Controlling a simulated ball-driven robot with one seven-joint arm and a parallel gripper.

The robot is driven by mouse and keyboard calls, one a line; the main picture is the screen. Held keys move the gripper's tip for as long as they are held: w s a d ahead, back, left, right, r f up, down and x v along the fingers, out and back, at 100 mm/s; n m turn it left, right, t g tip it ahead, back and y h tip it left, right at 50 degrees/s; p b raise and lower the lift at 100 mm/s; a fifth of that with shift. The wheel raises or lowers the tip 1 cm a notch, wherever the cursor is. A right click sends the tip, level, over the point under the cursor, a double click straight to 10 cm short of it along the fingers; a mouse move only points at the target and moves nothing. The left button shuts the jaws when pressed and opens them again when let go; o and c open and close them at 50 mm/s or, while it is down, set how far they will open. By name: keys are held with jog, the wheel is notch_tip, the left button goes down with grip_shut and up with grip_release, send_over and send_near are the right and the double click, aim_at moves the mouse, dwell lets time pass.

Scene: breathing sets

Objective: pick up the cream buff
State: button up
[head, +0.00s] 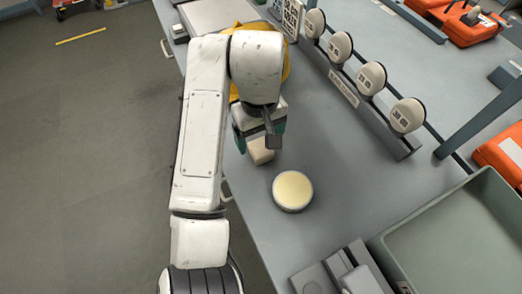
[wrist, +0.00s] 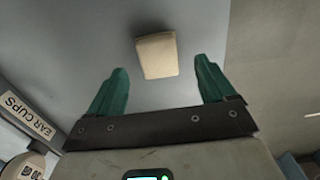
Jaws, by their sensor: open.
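The cream buff (head: 261,151), a small pale block with rounded edges, lies on the grey workbench near its left edge in the head view. My arm and gripper partly hide it there. In the wrist view the buff (wrist: 157,55) shows whole, slightly tilted, between and just beyond the two green fingertips. My gripper (wrist: 160,68) is open, with a gap on both sides of the buff. In the head view my gripper (head: 259,136) is over the buff, pointing down. I see no contact between finger and buff.
A round tin with a cream top (head: 293,190) stands close by on the bench (head: 330,140). A rack of round ear cups (head: 371,78) runs along the right. A grey-green tray (head: 450,240) is at lower right. A yellow object (head: 286,66) is partly behind my arm.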

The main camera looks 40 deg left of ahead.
aim_at(261, 147)
notch_tip(261, 147, down, 5)
jog(key=shift+w+r, duration=0.1)
jog(key=shift+c, duration=0.3)
jog(key=c, duration=1)
